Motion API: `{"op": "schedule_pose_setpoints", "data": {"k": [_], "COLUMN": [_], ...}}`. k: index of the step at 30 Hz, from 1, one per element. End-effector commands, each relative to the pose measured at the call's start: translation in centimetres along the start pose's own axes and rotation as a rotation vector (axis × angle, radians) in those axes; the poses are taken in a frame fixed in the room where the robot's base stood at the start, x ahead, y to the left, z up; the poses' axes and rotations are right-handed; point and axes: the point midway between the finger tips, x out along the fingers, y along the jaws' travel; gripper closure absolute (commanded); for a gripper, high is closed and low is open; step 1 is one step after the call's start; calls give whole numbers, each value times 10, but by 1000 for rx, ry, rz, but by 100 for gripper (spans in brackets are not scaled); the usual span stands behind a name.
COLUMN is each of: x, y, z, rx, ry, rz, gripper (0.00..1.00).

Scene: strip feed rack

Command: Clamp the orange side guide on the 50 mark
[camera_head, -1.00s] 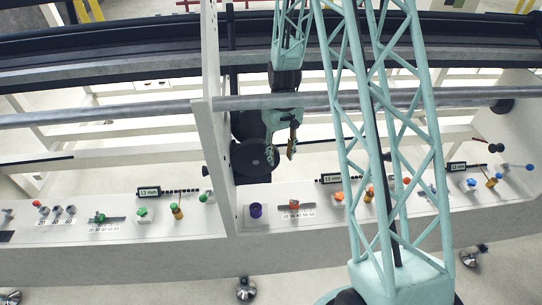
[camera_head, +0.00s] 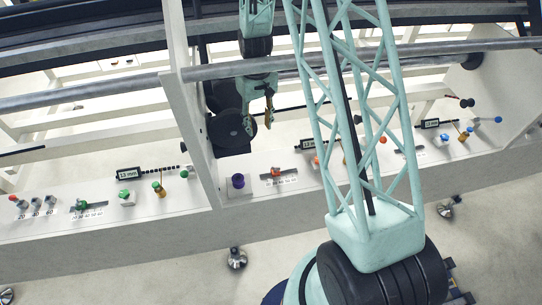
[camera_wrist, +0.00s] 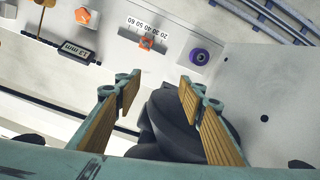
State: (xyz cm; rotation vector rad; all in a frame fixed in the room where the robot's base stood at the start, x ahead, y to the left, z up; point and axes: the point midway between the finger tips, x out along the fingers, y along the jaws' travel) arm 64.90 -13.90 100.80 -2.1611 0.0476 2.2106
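The orange side guide (camera_head: 276,172) sits on a short slot beside a printed number scale (camera_head: 284,182), on the panel right of the purple knob. In the wrist view the orange guide (camera_wrist: 146,42) is at the upper middle, near the middle of its slot. The scale (camera_wrist: 149,30) there carries marks from 20 to 60, but I cannot tell which mark the guide is at. My gripper (camera_head: 268,118) is above and behind the guide, apart from it. In the wrist view my gripper (camera_wrist: 157,88) is open and empty, its tan-padded fingers spread.
A purple knob (camera_head: 238,181) stands left of the guide, and a white upright plate (camera_head: 188,110) rises left of it. A display (camera_head: 313,144) and an orange knob (camera_head: 316,161) are to the right. A grey rail (camera_head: 330,58) crosses behind my gripper. A green guide (camera_head: 82,205) is far left.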

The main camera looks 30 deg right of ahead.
Motion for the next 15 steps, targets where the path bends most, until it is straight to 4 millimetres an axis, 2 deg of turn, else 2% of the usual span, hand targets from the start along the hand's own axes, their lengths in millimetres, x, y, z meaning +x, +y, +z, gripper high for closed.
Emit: {"op": "schedule_pose_setpoints", "data": {"k": [15], "x": [94], "y": [36], "z": [30], "rx": [196], "ry": [15], "rz": [-1], "gripper": [64]}}
